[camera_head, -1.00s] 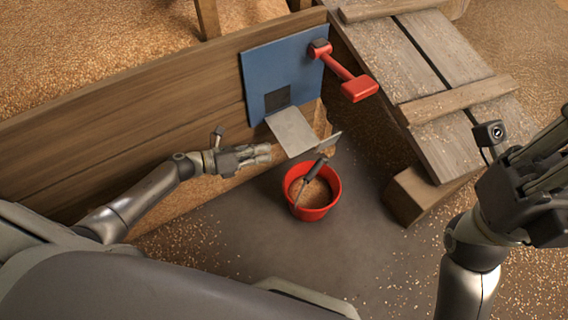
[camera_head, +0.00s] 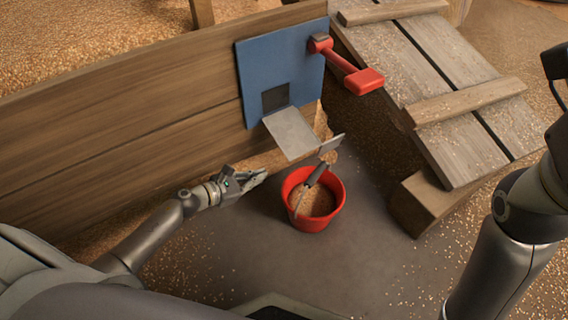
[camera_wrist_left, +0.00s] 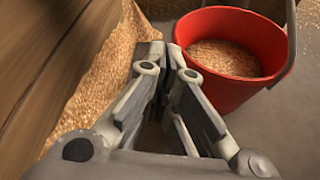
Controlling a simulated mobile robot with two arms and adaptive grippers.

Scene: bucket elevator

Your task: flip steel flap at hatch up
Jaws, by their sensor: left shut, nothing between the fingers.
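The steel flap (camera_head: 291,133) hangs out and down from the dark hatch (camera_head: 275,97) in the blue plate (camera_head: 268,60), sloping toward the floor. A small bent steel piece (camera_head: 331,144) shows at its lower right. My left gripper (camera_head: 262,176) is shut and empty, low to the left of the red bucket and below the flap, not touching the flap. In the left wrist view its closed fingers (camera_wrist_left: 170,62) point toward the grain and the bucket. My right arm reaches up at the right edge; its gripper is out of view.
A red lever (camera_head: 350,73) juts from the plate. A wooden ramp (camera_head: 440,85) stands right. Grey floor is clear in front.

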